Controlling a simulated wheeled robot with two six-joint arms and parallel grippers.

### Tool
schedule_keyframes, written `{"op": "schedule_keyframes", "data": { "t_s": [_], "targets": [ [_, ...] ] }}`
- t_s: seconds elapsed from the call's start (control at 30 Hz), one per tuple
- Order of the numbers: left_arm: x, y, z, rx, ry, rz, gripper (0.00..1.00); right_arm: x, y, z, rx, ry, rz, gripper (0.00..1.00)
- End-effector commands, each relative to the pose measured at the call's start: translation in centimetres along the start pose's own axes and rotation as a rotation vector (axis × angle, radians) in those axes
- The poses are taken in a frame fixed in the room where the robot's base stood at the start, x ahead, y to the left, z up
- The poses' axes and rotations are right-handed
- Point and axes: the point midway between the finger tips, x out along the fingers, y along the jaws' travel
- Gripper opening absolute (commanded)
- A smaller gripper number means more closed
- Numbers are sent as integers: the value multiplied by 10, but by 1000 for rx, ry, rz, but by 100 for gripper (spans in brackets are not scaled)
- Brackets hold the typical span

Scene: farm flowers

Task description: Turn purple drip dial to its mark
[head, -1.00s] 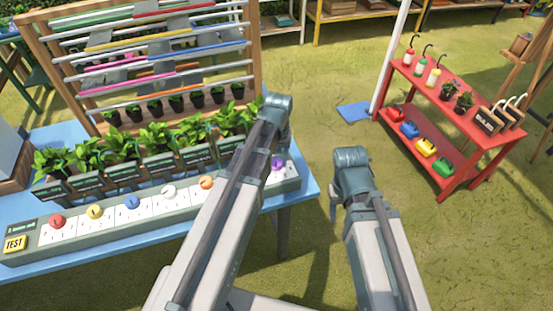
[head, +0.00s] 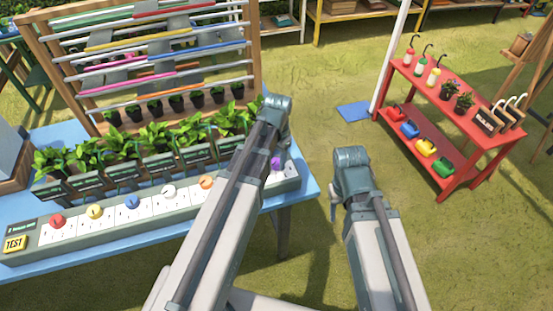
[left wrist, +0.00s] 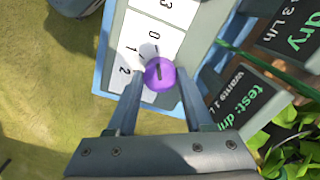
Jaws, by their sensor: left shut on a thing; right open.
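The purple dial (head: 276,163) is at the right end of the grey dial panel (head: 110,232), partly behind my left arm. In the left wrist view the dial (left wrist: 161,75) sits between the two fingers of my left gripper (left wrist: 162,82), which is shut on it. A short dark line shows on its top. A pale pointed shape lies between the dial and the 1. A dark sign (left wrist: 228,98) reads "wants 1 L".
Red, yellow, blue, white and orange dials line the same panel on the blue table (head: 311,184). Potted plants (head: 155,140) with dark signs stand behind it. A red cart (head: 465,125) is at the right.

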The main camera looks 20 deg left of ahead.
Motion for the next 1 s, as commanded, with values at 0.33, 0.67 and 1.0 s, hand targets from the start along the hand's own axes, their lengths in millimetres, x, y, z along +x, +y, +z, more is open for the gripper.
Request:
{"op": "schedule_keyframes", "data": {
  "t_s": [0.33,0.67,1.0],
  "targets": [
    [0,1,1,22,-2,2,0,0,0,0,0,0,0,50],
    [0,1,1,21,-2,2,75,0,0,0,0,0,0,50],
    [0,0,0,19,0,1,82,0,0,0,0,0,0,50]
  ]
}}
